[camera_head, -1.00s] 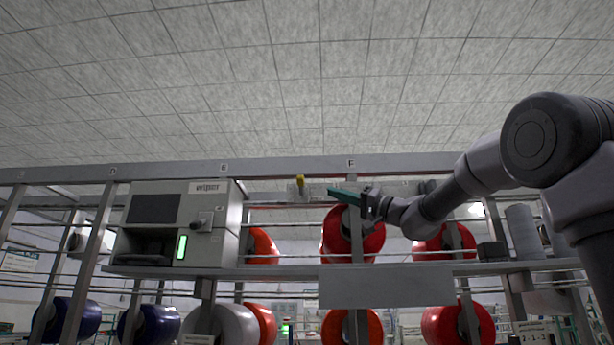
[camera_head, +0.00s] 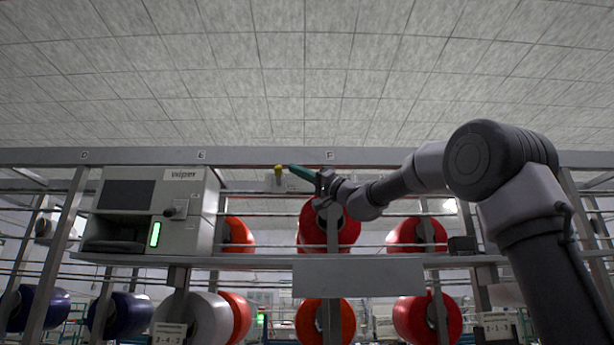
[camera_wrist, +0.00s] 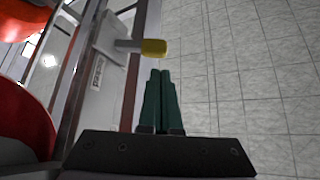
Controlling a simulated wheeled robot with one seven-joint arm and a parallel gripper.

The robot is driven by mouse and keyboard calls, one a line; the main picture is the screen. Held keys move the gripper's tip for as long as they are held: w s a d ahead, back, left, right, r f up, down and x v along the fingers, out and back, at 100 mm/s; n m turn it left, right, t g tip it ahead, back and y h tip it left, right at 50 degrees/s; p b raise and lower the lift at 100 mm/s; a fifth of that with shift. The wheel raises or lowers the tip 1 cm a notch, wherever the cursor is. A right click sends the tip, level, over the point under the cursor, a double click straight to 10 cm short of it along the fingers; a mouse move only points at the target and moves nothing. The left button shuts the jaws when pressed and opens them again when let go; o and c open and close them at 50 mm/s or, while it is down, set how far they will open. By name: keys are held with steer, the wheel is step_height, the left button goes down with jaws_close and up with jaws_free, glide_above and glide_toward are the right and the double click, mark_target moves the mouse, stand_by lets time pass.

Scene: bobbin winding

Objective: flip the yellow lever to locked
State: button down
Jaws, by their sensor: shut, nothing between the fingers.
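The yellow lever (camera_head: 278,169) is a small yellow knob on the rack's top rail, left of the F mark. In the wrist view the yellow knob (camera_wrist: 153,47) sits on the end of a grey stem that comes out of a white plate (camera_wrist: 100,75). My gripper (camera_head: 291,167) has green fingers and points left at the lever, a little to its right. In the wrist view my gripper (camera_wrist: 160,72) is shut and empty, its tips just short of the knob with a narrow gap showing. The plate's lettering is too small to read.
A grey box labelled "wiper" (camera_head: 150,212) with a green light stands on the shelf (camera_head: 380,262) at the left. Red spools (camera_head: 417,233) hang behind thin horizontal rails. A small dark block (camera_head: 462,245) stands on the shelf at the right. Above the top rail is free room.

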steer(key=x, duration=0.3)
steer(key=shift+a+r, duration=0.15)
